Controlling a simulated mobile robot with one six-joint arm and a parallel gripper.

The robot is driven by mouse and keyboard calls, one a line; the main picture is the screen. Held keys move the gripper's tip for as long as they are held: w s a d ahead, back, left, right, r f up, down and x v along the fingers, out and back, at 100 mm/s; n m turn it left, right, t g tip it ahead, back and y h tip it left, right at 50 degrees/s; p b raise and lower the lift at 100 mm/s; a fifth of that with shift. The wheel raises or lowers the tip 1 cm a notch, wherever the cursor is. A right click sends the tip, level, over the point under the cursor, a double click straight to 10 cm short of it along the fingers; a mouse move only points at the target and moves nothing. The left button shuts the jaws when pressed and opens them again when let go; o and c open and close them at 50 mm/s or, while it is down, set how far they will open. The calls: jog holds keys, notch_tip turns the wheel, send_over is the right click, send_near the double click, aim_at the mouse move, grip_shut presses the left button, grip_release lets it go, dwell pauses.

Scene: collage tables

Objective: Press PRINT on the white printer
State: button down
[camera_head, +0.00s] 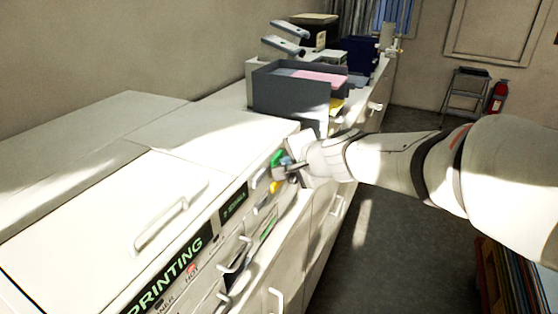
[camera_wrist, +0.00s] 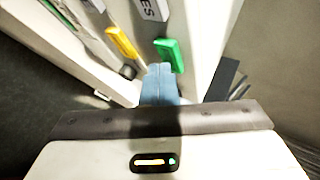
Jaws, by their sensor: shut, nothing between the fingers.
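The white printer (camera_head: 100,205) fills the left and front of the head view, with a black "PRINTING" label on its front edge. A green button (camera_head: 277,157) and a yellow button (camera_head: 274,187) sit at the far end of its front face. My gripper (camera_head: 287,162) is shut and empty, its blue fingertips close beside the green button. In the wrist view the shut fingertips (camera_wrist: 160,70) overlap the lower left edge of the green button (camera_wrist: 170,54); I cannot tell whether they touch. The yellow button (camera_wrist: 122,42) is to their left. No PRINT wording is readable on either button.
A dark grey tray (camera_head: 290,95) with pink paper stands beyond the printer. White drawers with handles run along the front below. A step stool (camera_head: 465,100) and a red fire extinguisher (camera_head: 497,97) stand at the far wall.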

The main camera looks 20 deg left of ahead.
jog(key=shift+d, duration=0.6)
jog(key=d, duration=0.1)
jog(key=d+b, duration=0.1)
jog(key=d, duration=0.1)
jog(key=d+b, duration=0.1)
jog(key=d, duration=0.1)
jog(key=shift+s, duration=0.25)
dwell(0.6)
